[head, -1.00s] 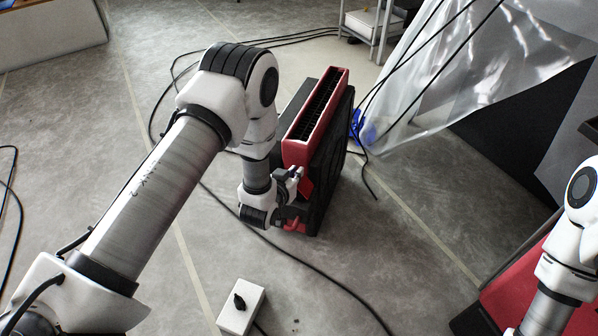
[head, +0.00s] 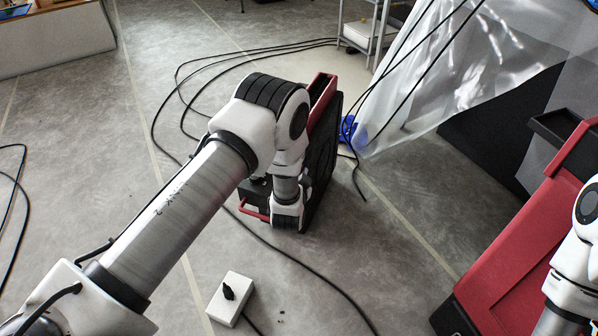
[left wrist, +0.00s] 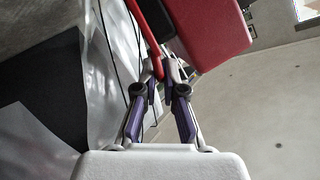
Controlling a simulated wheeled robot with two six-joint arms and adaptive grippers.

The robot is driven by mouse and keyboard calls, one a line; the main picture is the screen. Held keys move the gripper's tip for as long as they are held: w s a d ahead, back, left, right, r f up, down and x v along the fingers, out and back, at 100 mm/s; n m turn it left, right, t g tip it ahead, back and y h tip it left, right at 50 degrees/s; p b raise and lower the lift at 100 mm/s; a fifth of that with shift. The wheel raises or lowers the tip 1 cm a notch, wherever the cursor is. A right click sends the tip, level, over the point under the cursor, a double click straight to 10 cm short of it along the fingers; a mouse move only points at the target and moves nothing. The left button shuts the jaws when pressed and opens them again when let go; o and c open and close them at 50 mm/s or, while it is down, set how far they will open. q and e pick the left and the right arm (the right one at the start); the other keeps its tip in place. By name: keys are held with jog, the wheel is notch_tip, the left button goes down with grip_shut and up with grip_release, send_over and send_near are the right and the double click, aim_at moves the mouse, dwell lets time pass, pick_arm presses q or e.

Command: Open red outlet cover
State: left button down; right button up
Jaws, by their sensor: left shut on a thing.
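A black and red machine (head: 323,160) stands on the floor, partly behind my left arm. Its red outlet cover (head: 322,92) shows as a red strip along the top, with much of it hidden. My left gripper is hidden behind its own arm in the head view. In the left wrist view, my left gripper (left wrist: 161,76) is shut on a thin red edge that appears to belong to the cover. A broad red panel (left wrist: 212,28) sits just above the fingers there. Only a part of my right arm shows at the right edge; its gripper is out of frame.
A white box with a black plug (head: 230,298) lies on the floor in front. Black cables (head: 180,92) loop behind and left of the machine. A clear plastic sheet (head: 440,70) hangs at the back right. A large red and black unit (head: 520,255) stands at the right.

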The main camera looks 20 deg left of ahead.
pick_arm(q)
jog(key=shift+w+d, duration=0.1)
jog(key=shift+d, duration=0.2)
jog(key=c, duration=1.3)
grip_release()
jog(key=shift+f, duration=0.1)
jog(key=v, duration=1.2)
